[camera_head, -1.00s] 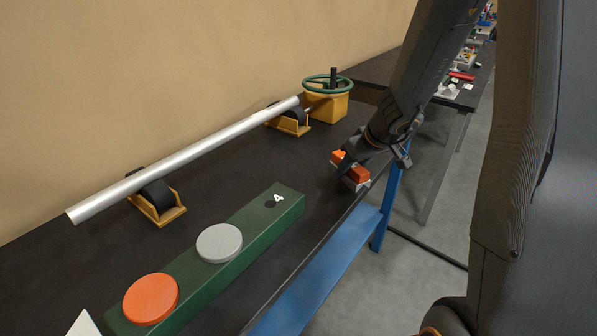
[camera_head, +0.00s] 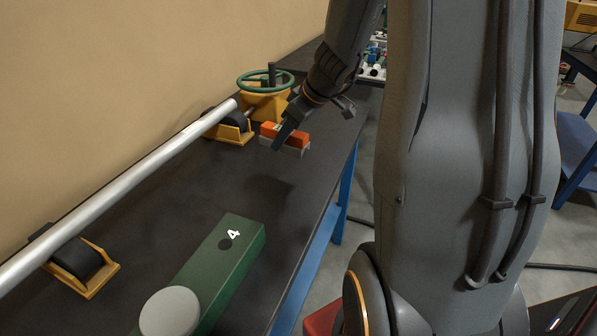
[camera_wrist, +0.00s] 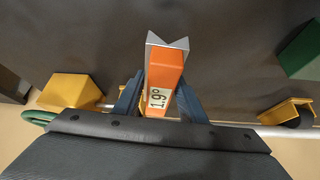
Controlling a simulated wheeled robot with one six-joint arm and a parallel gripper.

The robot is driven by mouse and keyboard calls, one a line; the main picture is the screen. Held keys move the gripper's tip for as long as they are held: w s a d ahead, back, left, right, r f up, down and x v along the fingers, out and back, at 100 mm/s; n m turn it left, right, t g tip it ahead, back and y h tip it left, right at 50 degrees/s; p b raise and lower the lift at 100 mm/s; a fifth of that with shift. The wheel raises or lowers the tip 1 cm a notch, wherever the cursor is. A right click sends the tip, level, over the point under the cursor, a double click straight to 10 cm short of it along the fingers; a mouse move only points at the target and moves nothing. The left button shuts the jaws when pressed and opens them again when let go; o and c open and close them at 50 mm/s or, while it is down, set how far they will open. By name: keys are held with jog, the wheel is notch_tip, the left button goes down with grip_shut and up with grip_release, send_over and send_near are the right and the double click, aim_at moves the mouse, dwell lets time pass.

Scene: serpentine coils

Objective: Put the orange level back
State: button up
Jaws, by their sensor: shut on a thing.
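The orange level (camera_head: 297,141) has an orange body on a grey base. My gripper (camera_head: 283,139) is shut on it. In the wrist view the level (camera_wrist: 165,72) sits between the two blue-grey fingers, its V-shaped silver end pointing away and its display reading 1.9°. A dark shadow on the bench below suggests that it is held above the surface. In the head view it appears just in front of the yellow handwheel box (camera_head: 262,104). One finger covers part of the level.
A long silver pipe (camera_head: 130,178) lies across yellow roller stands (camera_head: 84,268) along the wall. A green block (camera_head: 222,262) marked 4, with a grey disc (camera_head: 170,312), lies nearer. The dark bench top (camera_head: 175,205) between is clear. Its front edge is at the right.

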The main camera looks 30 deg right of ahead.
aim_at(303, 134)
jog(key=shift+n+g, duration=0.3)
jog(key=shift+n, duration=0.4)
jog(key=s+d, duration=0.1)
jog(key=s+d+r, duration=0.1)
jog(key=s+d, duration=0.1)
jog(key=shift+s+r, duration=0.3)
notch_tip(303, 134, down, 4)
jog(key=shift+f, duration=0.1)
jog(key=shift+f+p, duration=0.45)
jog(key=shift+f, duration=2.1)
jog(key=shift+f, duration=0.1)
jog(key=o, duration=1.3)
jog(key=shift+c, duration=0.2)
jog(key=shift+s+d+r, duration=0.1)
jog(key=shift+r, duration=0.3)
jog(key=b+v, duration=0.1)
jog(key=v, duration=1)
jog(key=shift+d+b, duration=0.25)
jog(key=shift+b, duration=0.15)
